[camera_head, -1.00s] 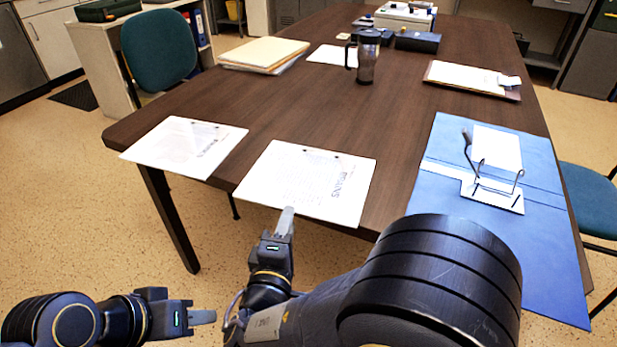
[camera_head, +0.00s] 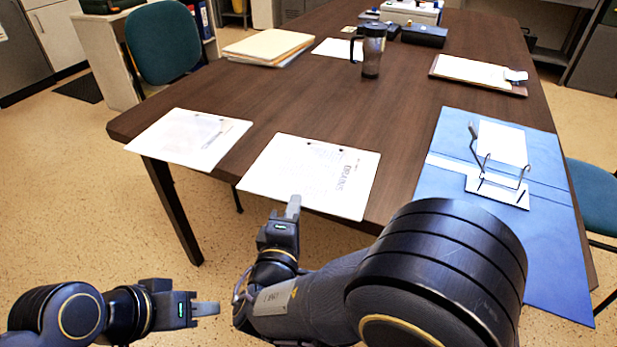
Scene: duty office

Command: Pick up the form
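Two white printed sheets lie flat at the near edge of the brown table. The left sheet (camera_head: 188,140) is close to the left corner. The right sheet (camera_head: 312,176) has two dark punch holes, and its near edge reaches past the table edge. I cannot tell which one is the form. My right gripper (camera_head: 293,208) points at the right sheet's near edge, its tip overlapping it in the head view; contact is unclear. My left gripper (camera_head: 205,309) is low over the floor at the left, away from the sheets. Both grippers are seen edge-on, so their finger gaps are hidden.
A blue mat (camera_head: 505,232) with a wire-frame holder (camera_head: 500,165) lies at the right. A tumbler (camera_head: 373,52), folders (camera_head: 268,47) and a clipboard (camera_head: 478,74) stand farther back. Teal chairs (camera_head: 162,40) flank the table (camera_head: 350,107). The table's middle is clear.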

